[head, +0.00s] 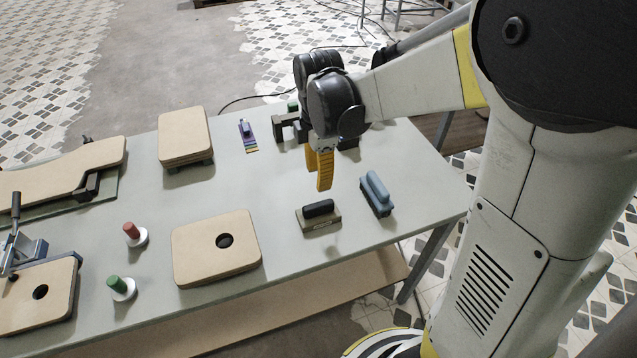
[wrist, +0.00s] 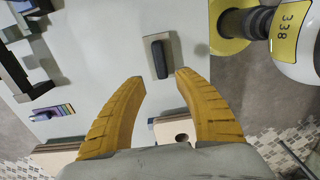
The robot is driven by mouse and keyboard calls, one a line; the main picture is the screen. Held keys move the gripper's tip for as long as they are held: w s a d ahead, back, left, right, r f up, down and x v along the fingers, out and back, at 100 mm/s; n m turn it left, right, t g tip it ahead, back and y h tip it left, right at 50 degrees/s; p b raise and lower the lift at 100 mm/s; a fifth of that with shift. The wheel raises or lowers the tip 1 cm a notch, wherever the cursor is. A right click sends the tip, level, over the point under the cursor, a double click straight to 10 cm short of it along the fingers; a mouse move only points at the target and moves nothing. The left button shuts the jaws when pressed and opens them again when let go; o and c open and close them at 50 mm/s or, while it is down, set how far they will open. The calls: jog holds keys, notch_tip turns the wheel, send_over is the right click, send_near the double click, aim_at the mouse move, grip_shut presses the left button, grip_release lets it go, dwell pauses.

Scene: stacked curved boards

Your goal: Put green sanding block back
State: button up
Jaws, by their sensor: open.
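No block in view is plainly the green sanding block. A small green piece (head: 292,105) shows at the table's far edge behind a dark holder, mostly hidden. A sanding block (head: 319,215) with a grey-beige base and black handle lies on the table; a black-handled block also shows in the wrist view (wrist: 160,58). A blue-handled block (head: 376,192) lies to its right. My gripper (head: 322,184) points down above the table, behind the black-handled block. In the wrist view its yellow fingers (wrist: 161,76) are apart and empty, with that block just beyond the tips.
Dark holders (head: 284,123) stand behind my gripper. A coloured strip set (head: 247,136), stacked boards (head: 183,137) and a board with a hole (head: 215,262) lie to the left. Red (head: 132,231) and green (head: 117,284) pegs stand on white bases.

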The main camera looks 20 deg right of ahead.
jog(key=s+r+m+t, duration=0.7)
jog(key=s+m, duration=0.5)
jog(key=m, duration=0.6)
notch_tip(320, 180, up, 2)
jog(key=shift+s+r, duration=0.15)
jog(key=shift+s, duration=0.2)
jog(key=shift+a, duration=0.1)
